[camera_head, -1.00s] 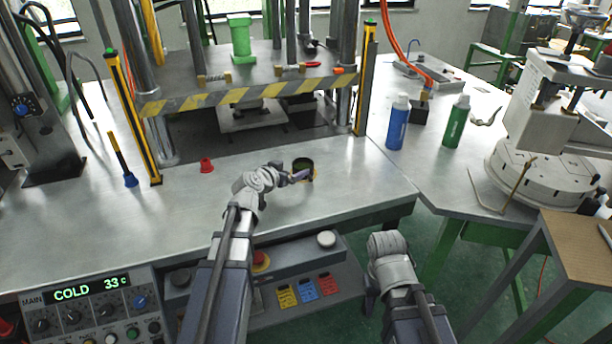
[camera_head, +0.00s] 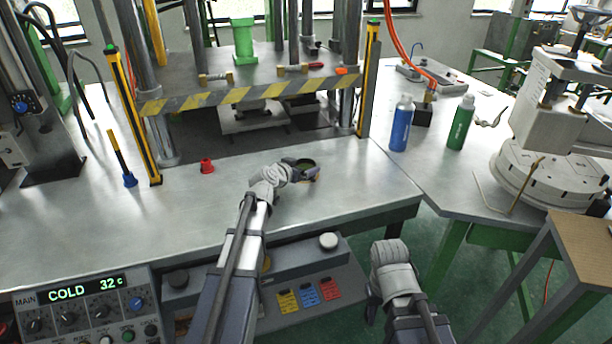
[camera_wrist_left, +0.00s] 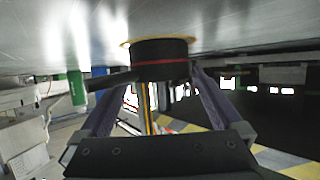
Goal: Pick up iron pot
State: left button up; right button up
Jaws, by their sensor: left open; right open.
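The iron pot (camera_head: 308,163) is a small dark round vessel standing on the metal table, right of the red cap-like piece. My left gripper (camera_head: 301,168) is open at the pot, its fingers reaching to either side of it and partly hiding it. In the left wrist view, which looks upside down, the black pot (camera_wrist_left: 160,50) has a red ring and a gold rim. It sits between the two spread fingers, and a dark handle sticks out to the left. I cannot tell whether the fingers touch it. My right gripper (camera_head: 373,300) hangs low, away from the table, with its fingers barely visible.
A press with a striped bar (camera_head: 240,96) stands behind the pot. A red piece (camera_head: 207,166) and a blue-tipped tool (camera_head: 129,180) lie left. Blue (camera_head: 401,125) and green (camera_head: 461,124) bottles stand right. A control panel (camera_head: 90,310) is at front left. The table around the pot is clear.

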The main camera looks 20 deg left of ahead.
pick_arm(q)
jog(key=shift+x, duration=0.8)
jog(key=c, duration=1.3)
jog(key=shift+r, duration=0.15)
notch_tip(320, 180, up, 10)
jog(key=p, duration=1)
